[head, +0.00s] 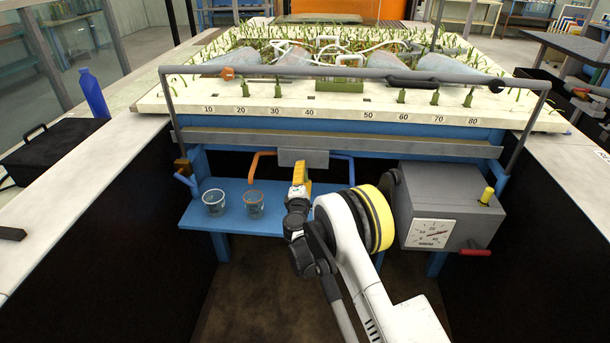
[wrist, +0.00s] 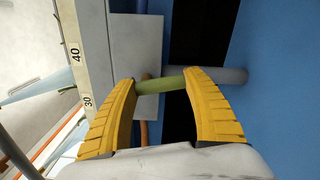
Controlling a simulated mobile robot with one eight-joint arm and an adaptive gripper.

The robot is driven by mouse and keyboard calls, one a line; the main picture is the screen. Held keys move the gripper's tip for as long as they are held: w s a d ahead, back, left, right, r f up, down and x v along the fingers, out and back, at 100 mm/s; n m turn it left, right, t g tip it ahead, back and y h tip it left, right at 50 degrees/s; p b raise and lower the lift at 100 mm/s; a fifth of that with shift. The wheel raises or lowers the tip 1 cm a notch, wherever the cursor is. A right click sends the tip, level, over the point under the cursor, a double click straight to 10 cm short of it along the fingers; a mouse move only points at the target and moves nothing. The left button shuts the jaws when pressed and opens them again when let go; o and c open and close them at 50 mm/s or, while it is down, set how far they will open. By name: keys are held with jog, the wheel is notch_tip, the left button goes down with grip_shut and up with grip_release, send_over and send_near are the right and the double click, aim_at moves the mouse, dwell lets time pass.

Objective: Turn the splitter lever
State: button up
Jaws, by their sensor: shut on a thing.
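The splitter is a grey box (head: 303,158) under the front edge of the flume, with an orange pipe (head: 256,158) on its left and a blue pipe (head: 348,160) on its right. The splitter lever, a green bar (wrist: 168,84), shows in the wrist view in front of the grey box. My gripper (head: 301,170) is just below the box. In the wrist view, its yellow fingers (wrist: 162,83) are on either side of the green bar and shut on it. In the head view my gripper hides the lever.
Two clear cups, one plain (head: 213,203) and one orange-rimmed (head: 254,205), stand on the blue shelf (head: 195,222) left of my gripper. A grey box (head: 455,185) with a dial and red handle stands to the right. A grey rail (head: 340,138) crosses above.

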jog(key=shift+a+m, duration=0.25)
jog(key=shift+m, duration=0.95)
jog(key=o, duration=1.2)
jog(key=s, duration=1.2)
jog(key=shift+a, duration=0.25)
